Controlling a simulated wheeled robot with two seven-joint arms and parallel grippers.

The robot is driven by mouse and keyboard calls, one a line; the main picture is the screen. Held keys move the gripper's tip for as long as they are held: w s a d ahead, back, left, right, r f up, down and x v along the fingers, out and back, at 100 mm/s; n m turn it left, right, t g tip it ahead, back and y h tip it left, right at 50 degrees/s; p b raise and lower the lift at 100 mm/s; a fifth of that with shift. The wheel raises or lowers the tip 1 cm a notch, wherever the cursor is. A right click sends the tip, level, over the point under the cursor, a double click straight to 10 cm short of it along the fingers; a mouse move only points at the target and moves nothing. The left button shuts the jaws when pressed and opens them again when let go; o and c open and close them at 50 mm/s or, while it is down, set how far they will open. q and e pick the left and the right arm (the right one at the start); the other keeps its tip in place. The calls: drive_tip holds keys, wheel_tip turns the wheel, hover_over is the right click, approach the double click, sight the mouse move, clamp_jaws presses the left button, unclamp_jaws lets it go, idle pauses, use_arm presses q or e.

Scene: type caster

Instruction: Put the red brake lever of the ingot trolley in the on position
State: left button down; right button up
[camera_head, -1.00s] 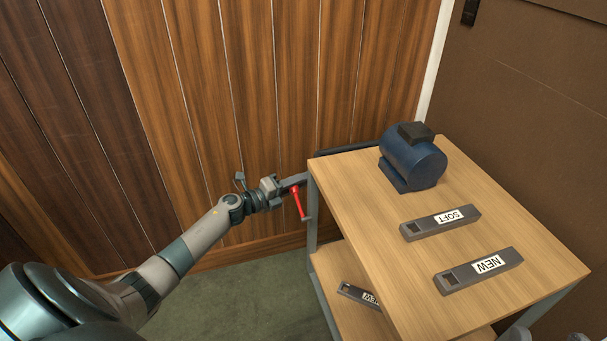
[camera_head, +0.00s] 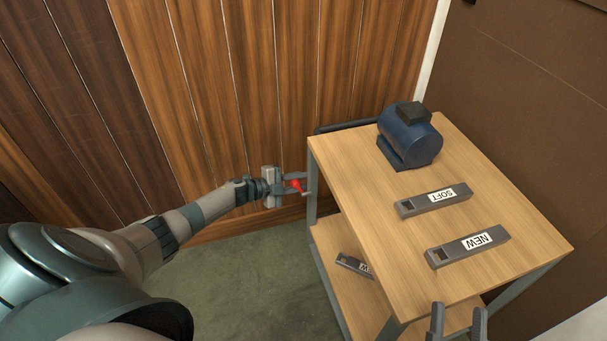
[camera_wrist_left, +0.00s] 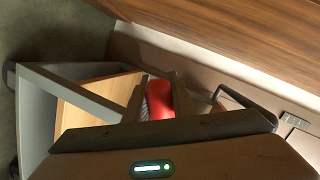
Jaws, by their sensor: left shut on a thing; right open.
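The red brake lever (camera_head: 295,185) is at the left side of the ingot trolley (camera_head: 370,178), by its leg. My left gripper (camera_head: 298,184) is shut on the lever, and its fingers hide part of it. In the left wrist view the red lever (camera_wrist_left: 160,100) sits between the two fingers (camera_wrist_left: 155,96). My right gripper (camera_head: 459,322) is open and empty at the bottom edge of the head view, near the trolley's front edge.
A blue motor (camera_head: 409,138) stands on the trolley's top, with ingots marked SOFT (camera_head: 434,200) and NEW (camera_head: 468,246). Another ingot (camera_head: 355,265) lies on the lower shelf. A wood-panelled wall (camera_head: 220,90) is close behind. Green floor (camera_head: 250,265) is clear at left.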

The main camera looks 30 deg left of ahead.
use_arm(q)
drive_tip(key=shift+f, duration=0.15)
drive_tip(key=shift+s, duration=0.1)
drive_tip(key=c, duration=1.5)
unclamp_jaws()
drive_tip(key=shift+d+f, duration=0.1)
